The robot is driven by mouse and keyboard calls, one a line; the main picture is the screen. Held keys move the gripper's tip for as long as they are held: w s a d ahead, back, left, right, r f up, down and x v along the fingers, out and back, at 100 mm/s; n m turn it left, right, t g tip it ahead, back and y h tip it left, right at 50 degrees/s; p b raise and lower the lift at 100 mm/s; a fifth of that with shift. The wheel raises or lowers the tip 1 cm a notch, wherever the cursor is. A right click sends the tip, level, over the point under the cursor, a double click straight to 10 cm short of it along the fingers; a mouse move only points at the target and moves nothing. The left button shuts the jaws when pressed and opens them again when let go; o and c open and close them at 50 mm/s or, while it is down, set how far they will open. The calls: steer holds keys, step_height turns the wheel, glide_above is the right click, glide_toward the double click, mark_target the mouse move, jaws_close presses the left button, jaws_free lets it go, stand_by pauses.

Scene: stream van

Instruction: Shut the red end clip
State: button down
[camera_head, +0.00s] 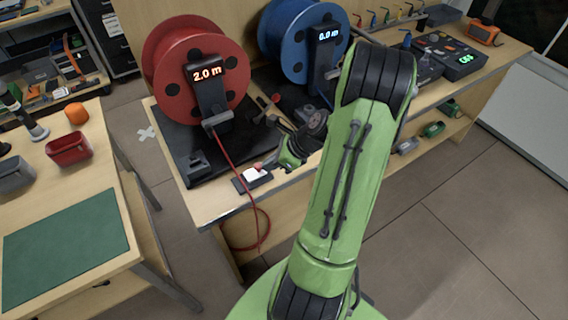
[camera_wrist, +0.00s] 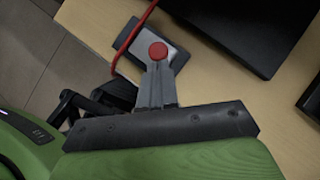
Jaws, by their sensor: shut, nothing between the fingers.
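The red end clip shows as a small grey block with a round red top (camera_wrist: 158,51) at the bench's front edge in the wrist view. In the head view its red top (camera_head: 258,166) sits over a small dark base with a pale top. A red hose (camera_head: 232,172) runs from the reel past it; in the wrist view the hose (camera_wrist: 133,33) passes at its left. My gripper (camera_wrist: 157,68) is shut and empty, its fingertips right at the red top; I cannot tell whether they touch. Whether the clip is open or shut is unclear.
A red reel (camera_head: 196,62) reading 2.0 m stands on a black base behind the clip. A blue reel (camera_head: 290,38) reading 0.0 m stands to its right. A side table with a green mat (camera_head: 66,246) and a red bin (camera_head: 68,149) is at left.

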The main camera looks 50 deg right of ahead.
mark_target(248, 177)
steer(key=shift+a, duration=0.1)
steer(key=a, duration=0.1)
steer(key=w+a, duration=0.1)
steer(key=a, duration=0.1)
steer(key=shift+a+p, duration=0.3)
steer(key=shift+p, duration=0.1)
steer(key=shift+d, duration=0.1)
